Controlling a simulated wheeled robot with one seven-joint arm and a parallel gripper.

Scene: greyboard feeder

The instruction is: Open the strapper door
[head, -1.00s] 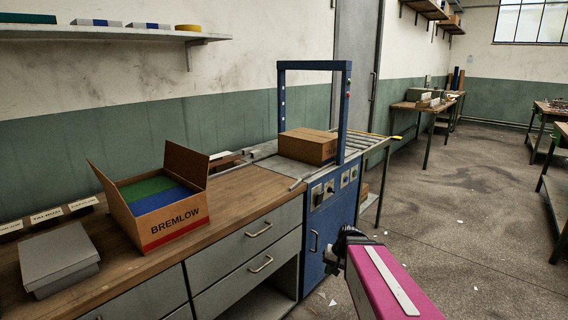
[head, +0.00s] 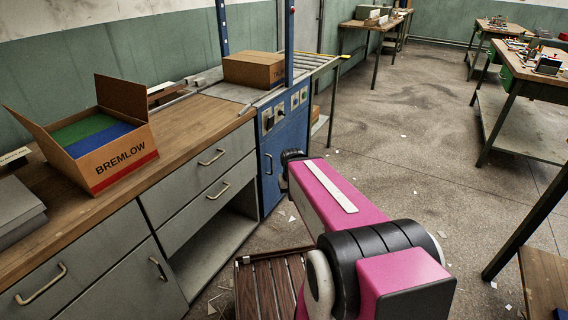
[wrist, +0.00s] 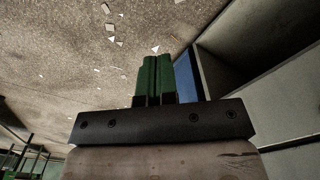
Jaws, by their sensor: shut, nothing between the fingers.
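The blue strapper (head: 288,125) stands at the end of the bench, with a control panel of knobs and buttons above its blue door (head: 270,182). The door looks shut and has an upright handle (head: 268,163) near its left edge. In the head view my pink arm reaches toward the door and its dark wrist end overlaps the door's right part; the fingertips are hidden there. In the wrist view my gripper (wrist: 156,62) has its green fingers together and empty. A blue strip of the strapper (wrist: 185,75) shows just right of them. Contact with the door cannot be told.
A bench with grey drawers (head: 200,175) runs along the left, carrying an open BREMLOW box (head: 122,165). A brown carton (head: 253,70) sits on the strapper. A slatted wooden thing (head: 268,285) is on the floor by the bench.

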